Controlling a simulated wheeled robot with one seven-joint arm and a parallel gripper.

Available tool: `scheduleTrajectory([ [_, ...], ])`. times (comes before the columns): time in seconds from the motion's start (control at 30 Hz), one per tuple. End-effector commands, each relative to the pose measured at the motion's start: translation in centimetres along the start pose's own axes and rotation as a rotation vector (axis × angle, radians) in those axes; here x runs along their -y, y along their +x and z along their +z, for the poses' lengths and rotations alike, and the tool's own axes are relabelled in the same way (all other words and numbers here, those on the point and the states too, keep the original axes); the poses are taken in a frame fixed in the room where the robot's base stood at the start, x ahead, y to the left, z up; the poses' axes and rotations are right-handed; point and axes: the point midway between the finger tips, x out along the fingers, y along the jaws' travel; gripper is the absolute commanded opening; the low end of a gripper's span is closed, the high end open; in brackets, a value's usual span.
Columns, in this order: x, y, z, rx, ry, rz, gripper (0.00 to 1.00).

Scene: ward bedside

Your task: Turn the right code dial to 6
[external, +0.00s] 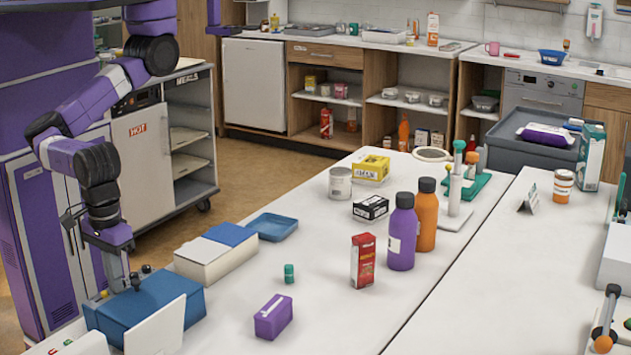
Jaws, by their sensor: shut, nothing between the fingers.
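A blue box (178,303) stands at the near left end of the white table. Small dark knobs show on its top beside my gripper: one knob (135,281) and another knob (146,269) a little farther right. They look like dials, but I cannot read any digits or tell which is the right code dial. My gripper (117,288) points down at the left part of the box top, close to the knobs. It is shut and holds nothing. Its fingertips are small and partly hidden, and I cannot tell if they touch a knob.
A white panel (156,330) stands in front of the box. A white-and-blue box (215,262), blue tray (272,227), green-capped vial (289,274) and purple box (273,317) are to the right. Bottles (402,235) stand farther right. Bare tabletop lies between them.

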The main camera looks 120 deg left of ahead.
Motion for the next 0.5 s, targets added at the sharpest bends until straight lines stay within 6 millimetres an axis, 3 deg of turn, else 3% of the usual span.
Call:
scheduleTrajectory([
  [0.5,0.44,-0.06,-0.11,-0.007,-0.002,-0.001,0.00],
])
